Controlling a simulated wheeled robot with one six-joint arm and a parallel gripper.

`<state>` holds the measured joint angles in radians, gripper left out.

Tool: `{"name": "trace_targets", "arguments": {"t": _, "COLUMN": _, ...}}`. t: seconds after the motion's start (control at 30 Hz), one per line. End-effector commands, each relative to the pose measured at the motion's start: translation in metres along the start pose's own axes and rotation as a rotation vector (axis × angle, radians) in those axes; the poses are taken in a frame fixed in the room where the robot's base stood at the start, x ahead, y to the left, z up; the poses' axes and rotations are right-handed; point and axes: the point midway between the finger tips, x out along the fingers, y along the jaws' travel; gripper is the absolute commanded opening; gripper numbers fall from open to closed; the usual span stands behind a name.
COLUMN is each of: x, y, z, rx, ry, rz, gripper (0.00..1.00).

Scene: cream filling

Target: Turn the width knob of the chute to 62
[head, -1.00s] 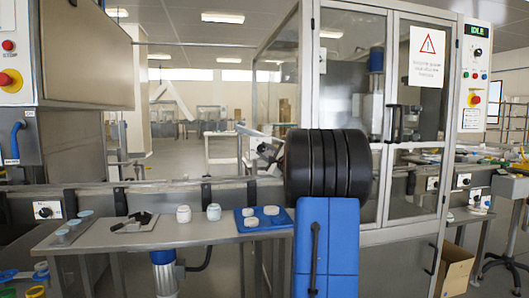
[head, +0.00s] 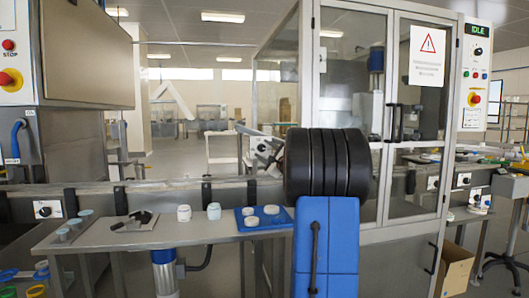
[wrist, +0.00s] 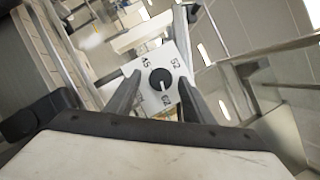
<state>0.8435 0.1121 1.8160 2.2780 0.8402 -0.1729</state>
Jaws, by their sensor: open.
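In the wrist view the width knob (wrist: 161,79) is a round black dial on a square white plate (wrist: 143,66). The numbers 45, 52 and 62 show around it; a further marking at the lower left is partly covered by a finger. A pale pointer line on the dial seems to point down toward 62, but it is small. My gripper (wrist: 160,78) is open, with one finger on each side of the dial. I cannot tell whether either finger touches it. In the head view my own black and blue arm hides the gripper.
A glass-doored machine cabinet (head: 447,120) stands behind my arm at the right. A metal side table (head: 160,236) holds jars (head: 184,213) and a blue tray (head: 240,226). Other dials sit on the conveyor front, one at the left (head: 45,209). Rails flank the knob plate in the wrist view.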

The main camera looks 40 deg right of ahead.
Motion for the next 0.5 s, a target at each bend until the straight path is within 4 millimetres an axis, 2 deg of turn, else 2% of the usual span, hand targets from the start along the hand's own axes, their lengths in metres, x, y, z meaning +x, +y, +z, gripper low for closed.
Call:
{"name": "trace_targets", "arguments": {"t": 0.17, "x": 0.002, "y": -0.006, "z": 0.004, "rx": -0.002, "ry": -0.002, "rz": -0.001, "gripper": 0.48}}
{"name": "trace_targets", "arguments": {"t": 0.4, "x": 0.010, "y": -0.037, "z": 0.025, "rx": -0.002, "ry": -0.004, "rz": -0.004, "gripper": 0.48}}
{"name": "trace_targets", "arguments": {"t": 0.5, "x": 0.014, "y": -0.054, "z": 0.035, "rx": -0.004, "ry": -0.005, "rz": -0.006, "gripper": 0.62}}
